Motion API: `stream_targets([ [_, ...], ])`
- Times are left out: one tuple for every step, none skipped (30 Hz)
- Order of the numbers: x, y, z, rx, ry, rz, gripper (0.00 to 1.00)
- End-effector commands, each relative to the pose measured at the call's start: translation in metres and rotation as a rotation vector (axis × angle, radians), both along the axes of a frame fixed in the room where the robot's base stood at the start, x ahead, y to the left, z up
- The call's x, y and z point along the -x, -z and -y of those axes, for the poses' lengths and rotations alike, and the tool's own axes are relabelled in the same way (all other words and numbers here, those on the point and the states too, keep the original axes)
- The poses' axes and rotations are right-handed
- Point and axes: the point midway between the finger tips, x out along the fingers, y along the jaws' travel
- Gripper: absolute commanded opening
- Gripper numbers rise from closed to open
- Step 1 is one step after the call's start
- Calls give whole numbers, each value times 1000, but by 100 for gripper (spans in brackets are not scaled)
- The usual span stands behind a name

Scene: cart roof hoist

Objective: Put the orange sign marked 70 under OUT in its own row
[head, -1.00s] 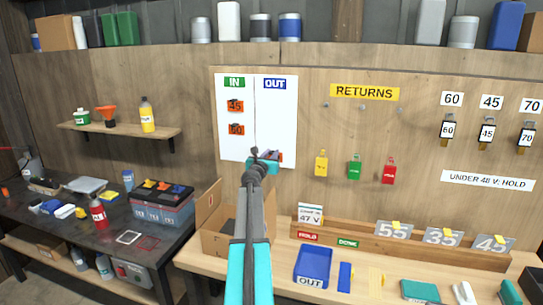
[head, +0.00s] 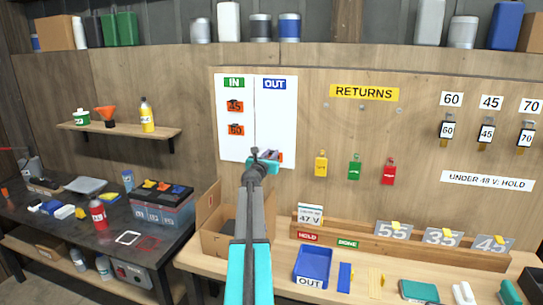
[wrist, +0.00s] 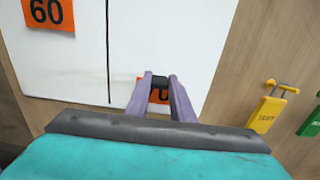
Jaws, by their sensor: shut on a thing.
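The white board (head: 285,115) carries an IN heading (head: 234,83) and an OUT heading (head: 274,84), with a vertical line between the columns. Orange signs marked 45 (head: 235,106) and 60 (head: 236,130) hang under IN. The 60 sign also shows in the wrist view (wrist: 48,12). My gripper (wrist: 160,82) is shut on an orange sign (wrist: 158,97), mostly hidden by the fingers; only part of a digit shows. It is right of the line, in the OUT column, lower than the 60 sign. I cannot tell whether the sign touches the board.
Yellow (head: 321,165), green (head: 354,167) and red (head: 389,171) tags hang right of the board under RETURNS (head: 364,92). Below are an open cardboard box (head: 212,243), a blue OUT tray (head: 298,265) and a wooden rack of grey number plates. The OUT column above my gripper is clear.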

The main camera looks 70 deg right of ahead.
Motion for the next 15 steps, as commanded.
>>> stream_targets([
  [0, 0, 1, 0, 0, 0, 0],
  [0, 0, 1, 0, 0, 0, 0],
  [0, 0, 1, 0, 0, 0, 0],
  [0, 0, 1, 0, 0, 0, 0],
  [0, 0, 1, 0, 0, 0, 0],
  [0, 0, 1, 0, 0, 0, 0],
  [0, 0, 1, 0, 0, 0, 0],
  [0, 0, 1, 0, 0, 0, 0],
  [0, 0, 1, 0, 0, 0, 0],
  [0, 0, 1, 0, 0, 0, 0],
  [0, 0, 1, 0, 0, 0, 0],
  [0, 0, 1, 0, 0, 0, 0],
  [0, 0, 1, 0, 0, 0, 0],
  [0, 0, 1, 0, 0, 0, 0],
  [0, 0, 1, 0, 0, 0, 28],
])
